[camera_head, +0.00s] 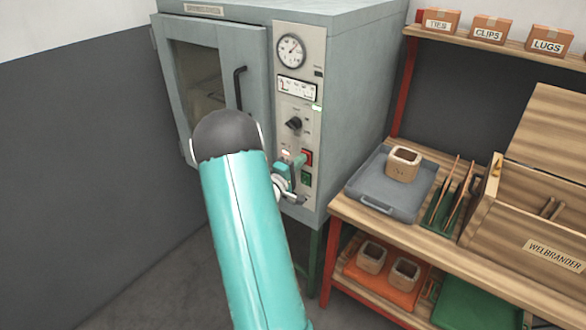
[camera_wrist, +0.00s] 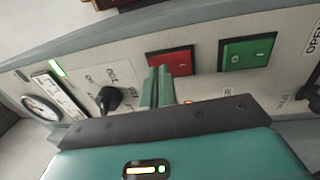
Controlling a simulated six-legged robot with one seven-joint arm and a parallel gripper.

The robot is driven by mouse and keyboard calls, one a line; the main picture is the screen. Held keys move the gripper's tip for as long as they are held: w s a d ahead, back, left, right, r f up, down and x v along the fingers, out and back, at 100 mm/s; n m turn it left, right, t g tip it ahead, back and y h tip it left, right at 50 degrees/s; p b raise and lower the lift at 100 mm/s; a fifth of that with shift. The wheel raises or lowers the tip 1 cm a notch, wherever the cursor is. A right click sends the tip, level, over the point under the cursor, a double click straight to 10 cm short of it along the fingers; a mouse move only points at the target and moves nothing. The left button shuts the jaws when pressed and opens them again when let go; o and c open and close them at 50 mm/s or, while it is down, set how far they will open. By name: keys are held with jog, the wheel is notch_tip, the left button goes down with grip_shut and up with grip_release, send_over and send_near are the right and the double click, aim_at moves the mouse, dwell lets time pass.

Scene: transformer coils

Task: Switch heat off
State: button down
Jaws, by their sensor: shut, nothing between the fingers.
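The grey oven cabinet (camera_head: 345,70) carries a control panel with a red rocker switch (camera_head: 307,157) above a green rocker switch (camera_head: 306,178). In the wrist view the red switch (camera_wrist: 170,63) lies left of the green switch (camera_wrist: 247,53). My gripper (camera_wrist: 158,72) is shut and empty, with its fingertips in front of the panel by the red switch's lower left corner. Whether they touch the panel I cannot tell. In the head view my gripper (camera_head: 298,160) is partly hidden by my arm. A black rotary knob (camera_head: 294,123) sits above the switches; it also shows in the wrist view (camera_wrist: 106,98).
A round gauge (camera_head: 291,50) and a small meter (camera_head: 297,87) sit higher on the panel, beside a lit green lamp (camera_head: 317,108). The oven door (camera_head: 217,75) is shut. A wooden bench (camera_head: 350,212) with a grey tray (camera_head: 375,195) stands close on the right.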

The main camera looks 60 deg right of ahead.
jog(key=shift+d, duration=0.1)
jog(key=shift+d+r, duration=0.1)
jog(key=shift+d, duration=0.05)
dwell(0.3)
